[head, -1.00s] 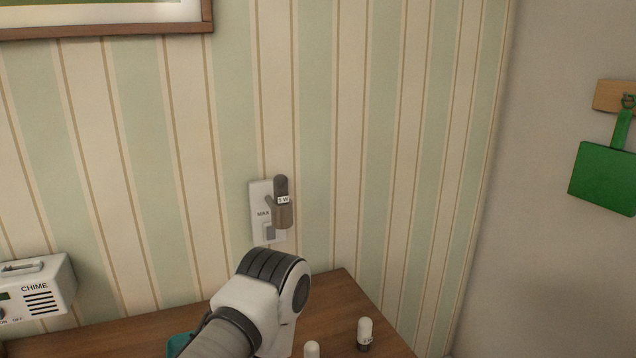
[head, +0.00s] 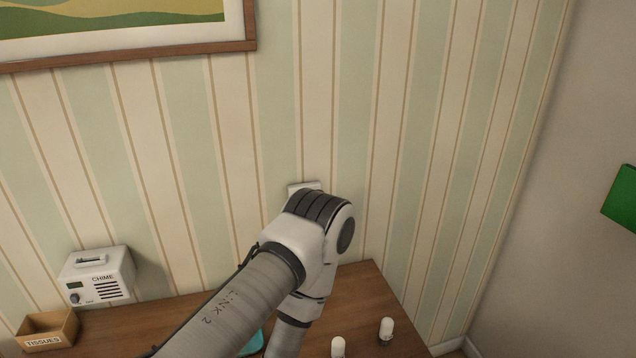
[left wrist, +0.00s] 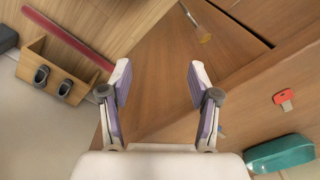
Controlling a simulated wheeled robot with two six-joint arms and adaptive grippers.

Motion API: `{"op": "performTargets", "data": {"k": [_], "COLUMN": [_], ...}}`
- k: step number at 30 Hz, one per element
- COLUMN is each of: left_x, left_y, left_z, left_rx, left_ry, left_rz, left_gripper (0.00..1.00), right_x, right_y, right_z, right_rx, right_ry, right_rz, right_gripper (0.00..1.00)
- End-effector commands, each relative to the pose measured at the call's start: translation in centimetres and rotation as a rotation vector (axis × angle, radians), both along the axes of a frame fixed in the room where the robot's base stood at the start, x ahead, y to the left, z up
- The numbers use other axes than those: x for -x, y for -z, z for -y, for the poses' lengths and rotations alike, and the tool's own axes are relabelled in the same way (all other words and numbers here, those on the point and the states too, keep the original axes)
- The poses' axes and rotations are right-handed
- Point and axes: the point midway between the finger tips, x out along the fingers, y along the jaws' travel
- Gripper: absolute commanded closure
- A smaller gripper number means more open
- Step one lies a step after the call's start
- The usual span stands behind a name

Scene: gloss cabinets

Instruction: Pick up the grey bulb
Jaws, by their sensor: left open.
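No grey bulb shows in the current frames. In the earlier head frame a grey, labelled bulb sat upright at the white wall plate; that place is now behind my left arm, with only the top of the wall plate (head: 303,187) showing. My left gripper (left wrist: 160,75) is open and empty in the left wrist view, its two fingers apart over wooden surfaces. It is hidden in the head view. My right gripper is in neither view.
Two white-topped bulbs stand on the wooden table, one right (head: 386,328) and one nearer (head: 338,347). A chime box (head: 97,275) and tissue box (head: 47,332) are at left. The left wrist view shows a red key-like item (left wrist: 283,98) and a teal object (left wrist: 280,154).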

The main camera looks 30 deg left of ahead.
Motion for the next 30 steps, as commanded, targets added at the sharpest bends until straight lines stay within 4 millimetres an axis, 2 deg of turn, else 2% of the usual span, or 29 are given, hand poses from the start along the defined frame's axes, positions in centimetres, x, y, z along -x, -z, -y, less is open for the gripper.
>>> {"op": "performTargets", "data": {"k": [1,2,3,4,6,8,9,11,12,14,15,18,21,30], "left_x": [0.0,0.0,-3.7,-5.9,-10.8,-14.9,-17.5,-21.3,-23.6,-26.3,-27.6,-29.1,-29.6,-33.6], "left_y": [-2.9,-3.7,-2.9,-3.5,-5.7,-8.3,-10.5,-14.3,-17.3,-22.1,-25.3,-31.6,-34.3,-35.3], "left_z": [0.0,0.0,-0.5,-0.8,-1.6,-2.6,-3.4,-4.9,-6.1,-8.0,-9.4,-12.2,-13.5,-13.7], "left_rx": [0.0,0.0,0.014,0.022,0.031,0.03,0.026,0.009,-0.01,-0.046,-0.076,-0.148,-0.185,-0.189], "left_ry": [0.0,0.0,-0.006,-0.004,-0.002,-0.002,-0.005,-0.014,-0.024,-0.044,-0.061,-0.105,-0.124,-0.117], "left_rz": [0.0,0.0,0.12,0.197,0.376,0.535,0.645,0.823,0.947,1.133,1.248,1.468,1.559,1.565], "left_gripper": [0.38,0.38,0.38,0.38,0.38,0.38,0.38,0.38,0.38,0.38,0.38,0.38,0.38,0.38], "right_x": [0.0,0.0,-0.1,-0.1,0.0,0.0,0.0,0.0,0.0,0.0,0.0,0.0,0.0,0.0], "right_y": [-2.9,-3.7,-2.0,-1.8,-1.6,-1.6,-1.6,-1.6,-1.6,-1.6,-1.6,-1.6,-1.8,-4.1], "right_z": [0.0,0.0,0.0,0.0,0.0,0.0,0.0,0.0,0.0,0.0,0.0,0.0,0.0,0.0], "right_rx": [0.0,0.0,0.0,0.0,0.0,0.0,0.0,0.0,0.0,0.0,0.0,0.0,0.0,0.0], "right_ry": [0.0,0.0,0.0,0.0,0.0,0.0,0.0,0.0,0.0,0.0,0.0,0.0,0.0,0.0], "right_rz": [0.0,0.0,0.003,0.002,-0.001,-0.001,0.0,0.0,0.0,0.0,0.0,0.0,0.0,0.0], "right_gripper": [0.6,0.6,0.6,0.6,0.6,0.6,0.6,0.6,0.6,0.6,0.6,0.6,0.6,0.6]}}
